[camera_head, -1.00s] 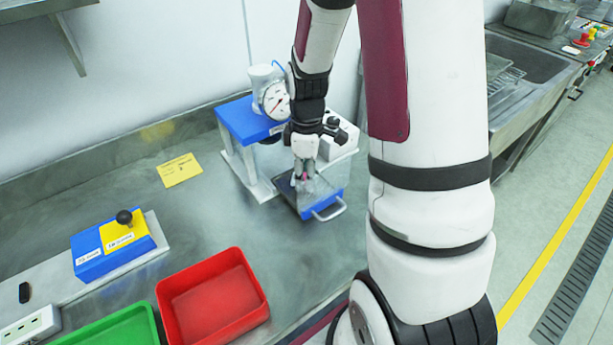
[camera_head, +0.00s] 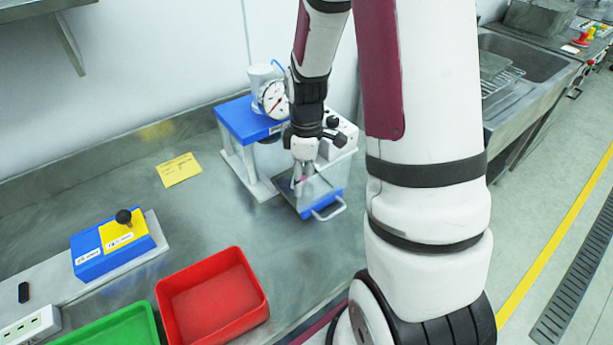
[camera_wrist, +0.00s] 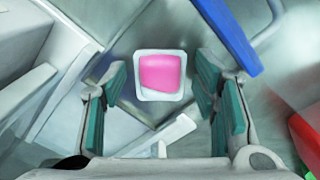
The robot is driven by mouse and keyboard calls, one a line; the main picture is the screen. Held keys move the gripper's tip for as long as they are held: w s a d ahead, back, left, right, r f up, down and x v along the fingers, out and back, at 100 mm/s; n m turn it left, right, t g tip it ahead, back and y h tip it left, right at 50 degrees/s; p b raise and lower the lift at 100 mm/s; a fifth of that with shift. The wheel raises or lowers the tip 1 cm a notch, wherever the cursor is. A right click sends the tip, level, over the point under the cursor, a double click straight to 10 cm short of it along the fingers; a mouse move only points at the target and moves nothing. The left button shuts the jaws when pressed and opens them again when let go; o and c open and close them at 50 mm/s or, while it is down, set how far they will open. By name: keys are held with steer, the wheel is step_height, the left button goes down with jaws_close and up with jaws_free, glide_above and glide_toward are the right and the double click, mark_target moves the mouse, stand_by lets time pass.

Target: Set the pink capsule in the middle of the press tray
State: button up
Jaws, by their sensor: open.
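The pink capsule (camera_wrist: 160,74) shows in the wrist view as a pink face with a pale square rim. It lies between my gripper's two fingers, with a gap on each side. In the head view only a bit of pink (camera_head: 303,180) shows at the fingertips. My gripper (camera_wrist: 160,88) is open and points down over the press tray; it also shows in the head view (camera_head: 300,182). The press tray (camera_head: 322,203) has a blue front and a pale handle. The capsule appears to be on the tray; its exact contact and centring are hard to tell.
The blue-topped press (camera_head: 245,120) with a round gauge (camera_head: 274,99) stands behind the tray. A pale control box (camera_head: 340,140) is beside it. A red bin (camera_head: 212,300), a green bin (camera_head: 115,328) and a blue-yellow lever box (camera_head: 115,243) are at the front left.

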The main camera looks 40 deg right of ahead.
step_height(320, 180, up, 12)
steer(key=s+a+r+m+t, duration=0.2)
steer(key=s+a+r+m, duration=0.2)
steer(key=s+a+r, duration=0.2)
steer(key=s+a+r+m+t, duration=0.2)
steer(key=s+a+r+m, duration=0.3)
steer(key=s, duration=0.6)
steer(key=shift+a+r, duration=0.8)
steer(key=shift+a, duration=0.35)
steer(key=shift+s, duration=0.1)
steer(key=shift+c, duration=0.3)
